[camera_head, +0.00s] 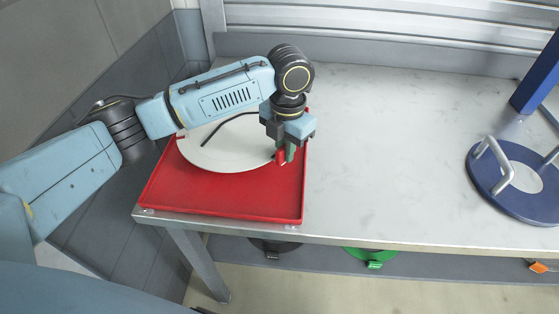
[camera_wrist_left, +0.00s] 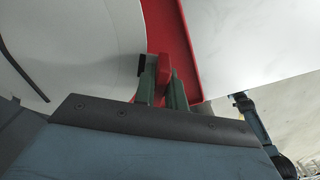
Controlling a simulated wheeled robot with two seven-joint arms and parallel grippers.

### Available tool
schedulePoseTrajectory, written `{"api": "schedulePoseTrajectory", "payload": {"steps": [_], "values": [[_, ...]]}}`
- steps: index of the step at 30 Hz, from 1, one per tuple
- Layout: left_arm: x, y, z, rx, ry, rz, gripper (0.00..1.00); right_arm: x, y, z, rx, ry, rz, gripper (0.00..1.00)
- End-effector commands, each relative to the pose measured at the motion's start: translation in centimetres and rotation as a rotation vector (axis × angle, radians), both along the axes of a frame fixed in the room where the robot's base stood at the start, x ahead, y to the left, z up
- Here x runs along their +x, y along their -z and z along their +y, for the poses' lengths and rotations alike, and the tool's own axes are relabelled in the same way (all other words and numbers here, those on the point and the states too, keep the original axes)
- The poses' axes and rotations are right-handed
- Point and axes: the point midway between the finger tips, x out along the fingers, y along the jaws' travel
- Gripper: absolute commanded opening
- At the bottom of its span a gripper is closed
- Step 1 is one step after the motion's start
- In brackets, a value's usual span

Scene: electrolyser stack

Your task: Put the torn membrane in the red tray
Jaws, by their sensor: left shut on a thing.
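The torn membrane is a white round sheet (camera_head: 228,158) with a dark curved line, the tear, across it. It lies over the red tray (camera_head: 225,199) at the left end of the bench; I cannot tell whether it rests on the tray floor or hangs just above. My left gripper (camera_head: 285,154) is at the sheet's right edge, shut on a small red tab there. In the left wrist view the sheet (camera_wrist_left: 85,45) fills the upper left, and the red tab (camera_wrist_left: 163,68) sits between the green fingers. My arm hides the sheet's far part. My right gripper is not in view.
A blue disc with metal handles (camera_head: 520,185) sits at the bench's right, by a blue post (camera_head: 540,80). The bench middle (camera_head: 390,150) is clear. A grey wall panel stands close at left. Below the bench are a green item (camera_head: 372,258) and an orange one (camera_head: 539,267).

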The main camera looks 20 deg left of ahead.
Motion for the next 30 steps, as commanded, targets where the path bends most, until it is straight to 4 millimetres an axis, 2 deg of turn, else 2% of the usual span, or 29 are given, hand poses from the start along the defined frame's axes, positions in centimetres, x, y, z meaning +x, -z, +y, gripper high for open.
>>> {"api": "schedulePoseTrajectory", "payload": {"steps": [9, 21, 22, 26, 30], "values": [[-0.1, 4.5, 0.0, 0.000, -0.001, 0.001, 0.00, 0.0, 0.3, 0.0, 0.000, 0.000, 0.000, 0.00], [0.0, 5.1, 0.0, 0.001, -0.001, -0.001, 0.00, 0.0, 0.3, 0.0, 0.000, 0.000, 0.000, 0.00], [0.0, 5.1, 0.0, -0.001, -0.001, -0.002, 0.15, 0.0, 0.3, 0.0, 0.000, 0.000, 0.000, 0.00], [0.0, 5.1, 0.0, -0.001, -0.001, -0.002, 0.32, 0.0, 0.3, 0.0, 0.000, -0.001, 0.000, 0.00], [0.0, 5.1, 0.0, 0.000, -0.001, -0.001, 0.34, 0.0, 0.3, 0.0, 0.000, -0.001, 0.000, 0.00]]}}
